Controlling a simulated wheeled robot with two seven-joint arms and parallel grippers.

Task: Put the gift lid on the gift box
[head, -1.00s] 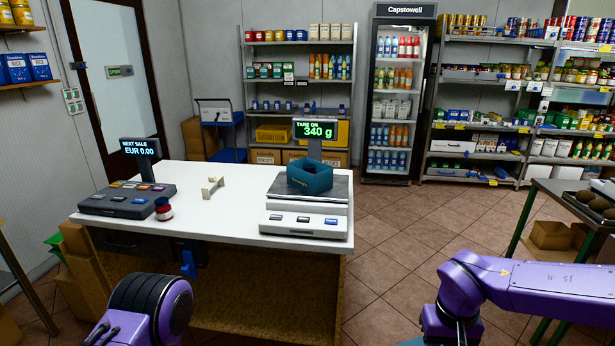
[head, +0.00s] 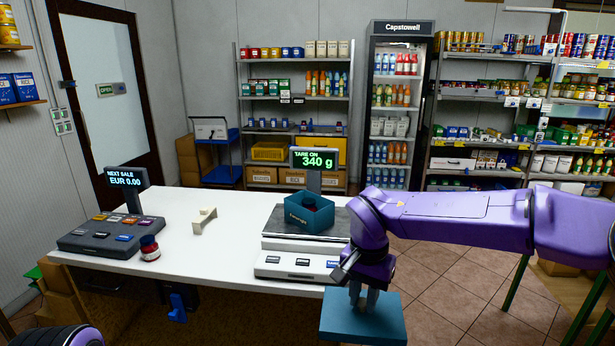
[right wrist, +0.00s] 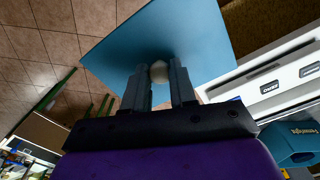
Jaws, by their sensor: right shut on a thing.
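The gift box (head: 306,218) is an open teal box standing on the scale's plate, with a dark jar with some red inside it. The gift lid (head: 365,325) is a flat teal square, held in the air in front of the counter's near right edge. My right gripper (head: 363,297) points down and is shut on the lid's knob. In the right wrist view the pale round knob (right wrist: 159,71) sits between the two fingers and the lid (right wrist: 200,32) spreads beyond them. The box (right wrist: 290,143) shows there at the lower right. My left gripper is out of view.
The scale (head: 290,265) with its 340 g display (head: 316,159) stands on the white counter (head: 200,260). A till (head: 110,236), a jar with a red label (head: 149,248) and a cream bracket-shaped piece (head: 204,220) are to the left. The counter's middle is clear.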

